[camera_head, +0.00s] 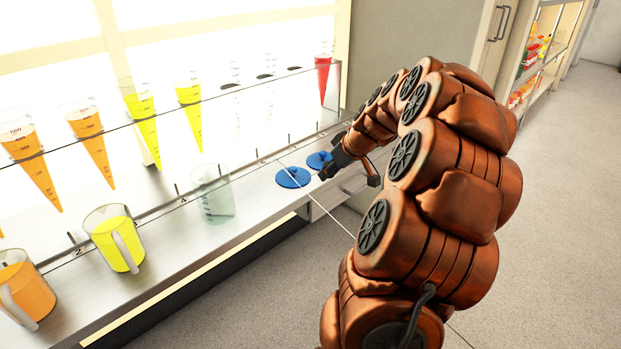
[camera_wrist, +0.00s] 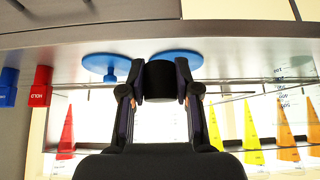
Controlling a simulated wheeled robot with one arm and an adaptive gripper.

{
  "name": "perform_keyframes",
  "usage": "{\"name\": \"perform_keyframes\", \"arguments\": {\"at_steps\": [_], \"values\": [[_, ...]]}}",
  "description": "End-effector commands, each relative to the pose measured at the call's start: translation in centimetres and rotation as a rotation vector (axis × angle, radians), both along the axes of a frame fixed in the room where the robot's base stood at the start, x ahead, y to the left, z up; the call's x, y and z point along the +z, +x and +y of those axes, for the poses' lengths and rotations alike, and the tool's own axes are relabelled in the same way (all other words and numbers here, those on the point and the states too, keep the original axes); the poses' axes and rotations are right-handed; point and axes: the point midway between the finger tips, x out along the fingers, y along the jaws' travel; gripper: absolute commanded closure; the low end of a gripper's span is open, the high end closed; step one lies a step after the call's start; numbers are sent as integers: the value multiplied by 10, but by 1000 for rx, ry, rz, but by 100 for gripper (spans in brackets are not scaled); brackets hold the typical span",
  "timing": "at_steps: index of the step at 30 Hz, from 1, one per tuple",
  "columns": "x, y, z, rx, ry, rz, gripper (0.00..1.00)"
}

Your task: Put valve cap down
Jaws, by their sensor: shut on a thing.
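My gripper (camera_head: 328,170) is low over the front of the metal shelf (camera_head: 250,200), beside two blue discs. In the wrist view, which is upside down, its fingers (camera_wrist: 160,88) are shut on a short black cylinder (camera_wrist: 160,80), apparently the valve cap. One blue disc (camera_head: 293,177) lies flat, left of the gripper. The other blue disc (camera_head: 319,160) is close to the fingertips. In the wrist view, one disc (camera_wrist: 107,65) shows a small stem and the other (camera_wrist: 180,57) is partly behind the black cylinder. I cannot tell whether the cylinder touches it.
Orange, yellow, clear and red cones hang in a clear rack along the back. An orange jug (camera_head: 28,290), a yellow jug (camera_head: 117,240) and an empty clear beaker (camera_head: 215,200) stand on the shelf. Blue (camera_wrist: 9,85) and red (camera_wrist: 41,86) blocks show in the wrist view.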

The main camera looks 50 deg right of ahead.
Motion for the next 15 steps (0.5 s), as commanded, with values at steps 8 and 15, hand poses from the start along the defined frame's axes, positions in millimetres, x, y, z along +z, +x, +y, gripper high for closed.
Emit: {"name": "perform_keyframes", "arguments": {"at_steps": [8,15], "values": [[-4,48,14,4,-1,1,100],[-12,55,17,4,2,1,100]]}}
